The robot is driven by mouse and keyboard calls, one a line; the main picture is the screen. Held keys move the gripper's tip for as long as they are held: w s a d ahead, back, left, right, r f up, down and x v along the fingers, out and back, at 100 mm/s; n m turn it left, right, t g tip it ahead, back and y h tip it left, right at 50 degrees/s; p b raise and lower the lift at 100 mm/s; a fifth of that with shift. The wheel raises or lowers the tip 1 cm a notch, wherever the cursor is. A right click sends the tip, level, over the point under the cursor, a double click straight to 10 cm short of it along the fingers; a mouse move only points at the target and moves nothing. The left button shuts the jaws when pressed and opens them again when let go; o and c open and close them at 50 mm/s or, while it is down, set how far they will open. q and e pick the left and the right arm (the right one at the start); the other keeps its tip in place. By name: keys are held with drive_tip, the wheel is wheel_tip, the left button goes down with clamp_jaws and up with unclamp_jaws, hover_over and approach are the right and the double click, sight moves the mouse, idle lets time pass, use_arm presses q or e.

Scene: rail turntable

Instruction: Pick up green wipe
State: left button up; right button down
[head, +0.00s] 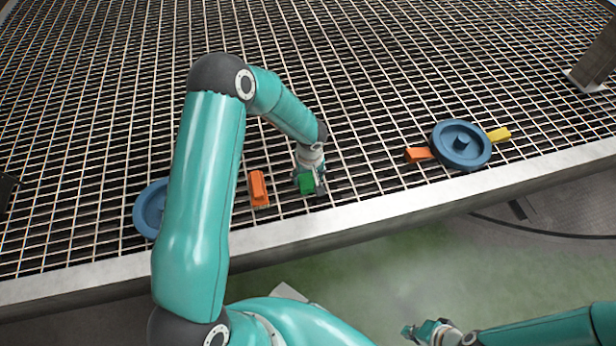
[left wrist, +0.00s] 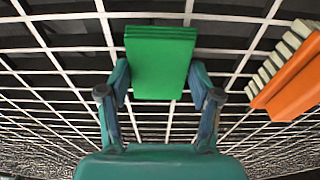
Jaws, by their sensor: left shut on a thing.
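The green wipe (head: 306,184) is a small flat green block near the front edge of the grating. My left gripper (head: 309,180) is shut on it, with a finger at each side. In the left wrist view the green wipe (left wrist: 161,62) sits between the two fingers (left wrist: 160,82), its broad face toward the camera. I cannot tell whether it touches the grating or hangs just above it. My right gripper (head: 432,331) is low at the bottom right, off the grating, too small to judge its jaws.
An orange brush (head: 258,188) lies just left of the wipe; its bristles show in the left wrist view (left wrist: 289,78). A blue round disc (head: 461,144) lies to the right, between orange (head: 418,155) and yellow (head: 498,135) pieces. Another blue disc (head: 149,208) is partly hidden behind my left arm.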

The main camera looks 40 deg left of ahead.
sight(308, 179)
use_arm(q)
wheel_tip(308, 179, up, 19)
drive_tip(key=p, duration=0.5)
drive_tip(key=shift+r, duration=0.15)
